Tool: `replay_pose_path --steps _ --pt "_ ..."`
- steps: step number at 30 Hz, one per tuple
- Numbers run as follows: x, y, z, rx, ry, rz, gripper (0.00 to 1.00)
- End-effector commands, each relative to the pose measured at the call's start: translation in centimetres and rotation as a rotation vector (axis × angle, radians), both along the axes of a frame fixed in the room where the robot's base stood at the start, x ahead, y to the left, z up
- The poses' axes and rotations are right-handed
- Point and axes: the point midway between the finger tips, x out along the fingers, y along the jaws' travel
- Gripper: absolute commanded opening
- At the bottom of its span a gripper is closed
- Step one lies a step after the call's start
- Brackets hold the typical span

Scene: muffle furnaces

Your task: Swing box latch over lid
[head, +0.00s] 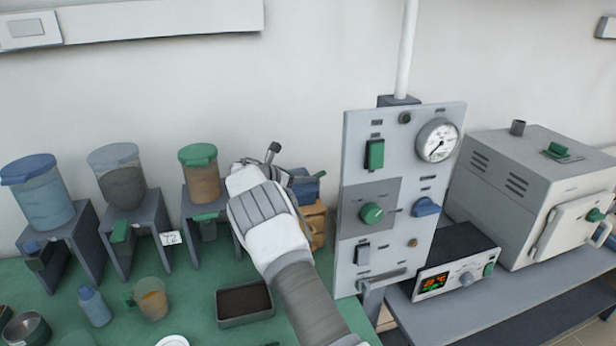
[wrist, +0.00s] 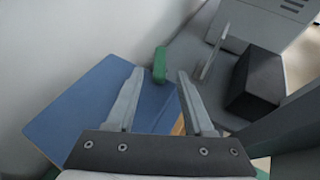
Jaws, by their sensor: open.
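The box has a blue lid, which shows in the wrist view (wrist: 82,108) and partly in the head view (head: 308,188). Its tan body (head: 316,228) shows below the lid, mostly hidden behind my arm. A green latch (wrist: 160,62) stands at the lid's far edge in the wrist view; I cannot tell whether it overlaps the lid. My gripper (wrist: 160,76) is open above the lid, its two fingertips on either side of the latch's near end. No contact is visible.
A grey control panel (head: 358,225) with a gauge stands close to the box's right. Hoppers, including a green-lidded one (head: 200,175), stand to the left. A dark tray (head: 243,303) lies in front. The wall is close behind. A furnace (head: 525,200) is farther right.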

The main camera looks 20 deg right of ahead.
Motion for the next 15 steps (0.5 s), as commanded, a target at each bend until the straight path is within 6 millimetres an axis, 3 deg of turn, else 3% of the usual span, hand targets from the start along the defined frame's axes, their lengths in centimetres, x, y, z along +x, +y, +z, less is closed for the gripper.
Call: replay_pose_path --steps 6,15 --pt "0.9 -1.7 -0.8 0.001 -0.001 0.001 0.53" --pt "1.0 -1.9 -0.9 0.001 -0.001 0.001 0.53"
